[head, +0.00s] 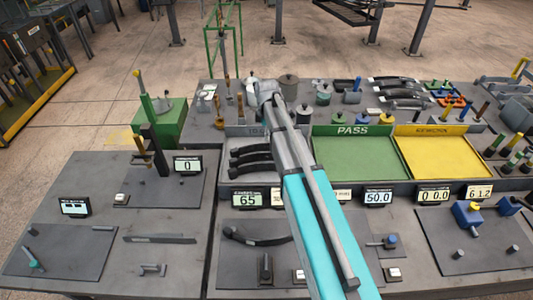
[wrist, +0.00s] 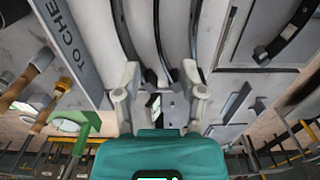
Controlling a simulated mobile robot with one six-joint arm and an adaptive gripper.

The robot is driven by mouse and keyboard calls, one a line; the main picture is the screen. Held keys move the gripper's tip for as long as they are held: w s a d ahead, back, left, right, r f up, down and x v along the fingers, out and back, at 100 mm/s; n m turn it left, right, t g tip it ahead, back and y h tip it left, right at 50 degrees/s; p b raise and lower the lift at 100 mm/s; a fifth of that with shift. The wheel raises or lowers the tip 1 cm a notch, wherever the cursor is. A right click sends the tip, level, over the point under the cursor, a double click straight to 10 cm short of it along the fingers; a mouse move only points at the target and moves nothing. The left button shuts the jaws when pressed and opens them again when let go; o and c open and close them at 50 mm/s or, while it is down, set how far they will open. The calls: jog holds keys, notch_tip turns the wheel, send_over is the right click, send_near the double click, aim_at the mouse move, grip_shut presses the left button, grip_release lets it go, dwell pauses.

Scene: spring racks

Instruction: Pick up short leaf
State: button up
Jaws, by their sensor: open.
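Several dark curved leaves (head: 252,154) lie side by side in the grey "TO CHECK" tray (head: 231,132) in the head view. My arm covers the tray's right part. In the wrist view, three curved leaves run between the fingers and beyond: a left one (wrist: 124,30), a middle one (wrist: 161,40) and a right one (wrist: 194,32). I cannot tell which is the short leaf. My gripper (wrist: 160,78) is open, its fingers apart on both sides of the middle leaf, with nothing held. Its height above the leaves is unclear.
The green PASS tray (head: 352,157) and a yellow tray (head: 437,155) lie right of the "TO CHECK" tray. Another curved leaf (head: 257,238) lies on the front plate. Displays line the tray's near side; posts and weights crowd the far side.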

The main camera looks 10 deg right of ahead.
jog(key=shift+w+r+n, duration=0.4)
jog(key=shift+w+r, duration=0.05)
jog(key=shift+w, duration=0.05)
jog(key=shift+f, duration=0.2)
jog(key=b, duration=0.8)
send_over(267, 160)
jog(key=f, duration=0.5)
jog(key=w+f, duration=0.1)
jog(key=f, duration=0.2)
jog(key=shift+a+f, duration=0.1)
jog(key=shift+s, duration=0.1)
jog(key=shift+f+b, duration=0.15)
jog(key=shift+b, duration=0.15)
jog(key=shift+s+f+b, duration=0.2)
jog(key=shift+f+b, duration=2.3)
grip_shut()
